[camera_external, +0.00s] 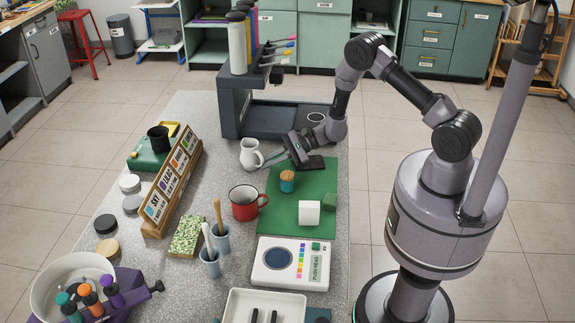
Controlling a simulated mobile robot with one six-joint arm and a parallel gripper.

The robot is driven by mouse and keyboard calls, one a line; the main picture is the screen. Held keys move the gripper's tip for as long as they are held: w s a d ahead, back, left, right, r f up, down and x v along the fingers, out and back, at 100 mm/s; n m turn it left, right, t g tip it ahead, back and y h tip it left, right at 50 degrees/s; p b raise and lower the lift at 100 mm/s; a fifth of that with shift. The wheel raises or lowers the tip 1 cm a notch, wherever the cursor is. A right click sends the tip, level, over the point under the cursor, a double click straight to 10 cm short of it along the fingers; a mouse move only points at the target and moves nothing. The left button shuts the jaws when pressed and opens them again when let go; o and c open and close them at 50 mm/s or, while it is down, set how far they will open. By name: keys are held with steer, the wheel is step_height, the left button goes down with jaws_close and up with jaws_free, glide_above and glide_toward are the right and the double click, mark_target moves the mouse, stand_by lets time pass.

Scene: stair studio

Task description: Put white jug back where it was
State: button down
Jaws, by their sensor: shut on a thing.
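The white jug (251,153) stands upright at the far part of the grey speckled table, in front of the dark machine. Its handle faces right. My gripper (270,157) reaches in from the right, low over the table, and is shut on the jug at its handle side. The fingers are small in this view, so the exact contact is hard to see. The jug's base looks to be at or very near the table top; I cannot tell whether it touches.
The dark machine (262,121) with bottles stands behind the jug. A wooden label rack (154,234) stands left. Bare table lies left of the jug.

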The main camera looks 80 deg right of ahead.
steer(key=shift+r, duration=0.15)
steer(key=c, duration=1.5)
jaws_free()
steer(key=shift+c, duration=0.2)
